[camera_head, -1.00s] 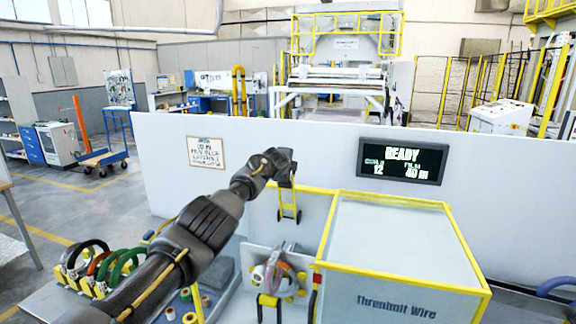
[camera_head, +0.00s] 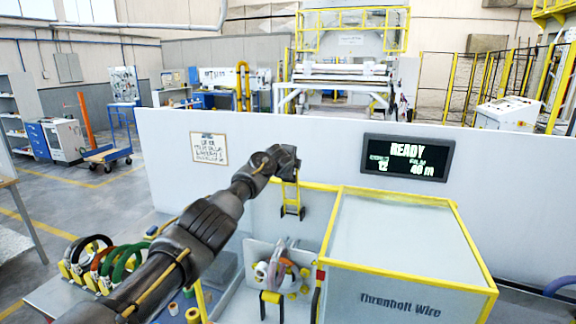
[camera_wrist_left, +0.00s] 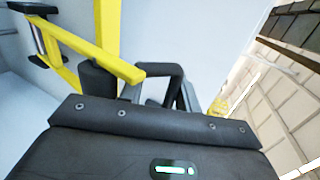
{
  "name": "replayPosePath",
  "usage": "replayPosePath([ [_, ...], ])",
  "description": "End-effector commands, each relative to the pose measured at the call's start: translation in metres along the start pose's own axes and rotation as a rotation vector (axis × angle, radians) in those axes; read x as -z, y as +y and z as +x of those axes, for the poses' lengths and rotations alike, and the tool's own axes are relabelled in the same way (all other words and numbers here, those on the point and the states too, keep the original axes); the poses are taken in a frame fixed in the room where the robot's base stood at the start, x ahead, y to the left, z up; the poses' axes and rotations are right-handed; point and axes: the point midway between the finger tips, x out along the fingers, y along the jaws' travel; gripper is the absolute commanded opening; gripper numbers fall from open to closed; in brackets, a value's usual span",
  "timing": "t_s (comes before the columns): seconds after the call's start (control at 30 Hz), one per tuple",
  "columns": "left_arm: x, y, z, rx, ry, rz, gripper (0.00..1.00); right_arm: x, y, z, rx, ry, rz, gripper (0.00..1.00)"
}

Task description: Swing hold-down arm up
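The hold-down arm (camera_head: 291,196) is a yellow frame with dark rollers at its lower end, beside the machine's yellow top rail. In the left wrist view its yellow bars (camera_wrist_left: 98,53) run from upper left to the middle, with a dark roller at the far end. My left gripper (camera_head: 288,166) is at the frame's upper end. In the wrist view the dark fingers (camera_wrist_left: 150,88) are close to the yellow bar's end; the bar partly covers them, so their grip is unclear. A coil (camera_head: 274,274) sits on the station below. My right gripper is not in view.
The box labelled Threnholt Wire (camera_head: 400,250) stands right of the hold-down arm. A white partition (camera_head: 330,150) with a READY display (camera_head: 408,158) stands close behind. Several coloured coils (camera_head: 105,258) stand on a rack at the left.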

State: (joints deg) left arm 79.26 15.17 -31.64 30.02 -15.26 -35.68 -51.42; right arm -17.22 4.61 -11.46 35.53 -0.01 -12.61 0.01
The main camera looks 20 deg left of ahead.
Motion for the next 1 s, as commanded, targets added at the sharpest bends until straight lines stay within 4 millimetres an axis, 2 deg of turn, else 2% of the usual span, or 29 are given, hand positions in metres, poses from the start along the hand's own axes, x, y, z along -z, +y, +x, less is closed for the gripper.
replayPosePath([
  [0.27, 0.001, 0.004, -0.025, 0.005, 0.001, 0.005, 0.32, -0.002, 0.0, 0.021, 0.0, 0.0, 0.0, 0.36],
  [0.7, 0.004, 0.004, -0.088, 0.001, 0.003, 0.005, 0.32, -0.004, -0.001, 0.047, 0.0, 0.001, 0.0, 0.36],
  [1.0, 0.002, 0.002, -0.101, -0.001, -0.001, 0.006, 0.32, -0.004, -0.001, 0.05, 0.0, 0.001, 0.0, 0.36],
])
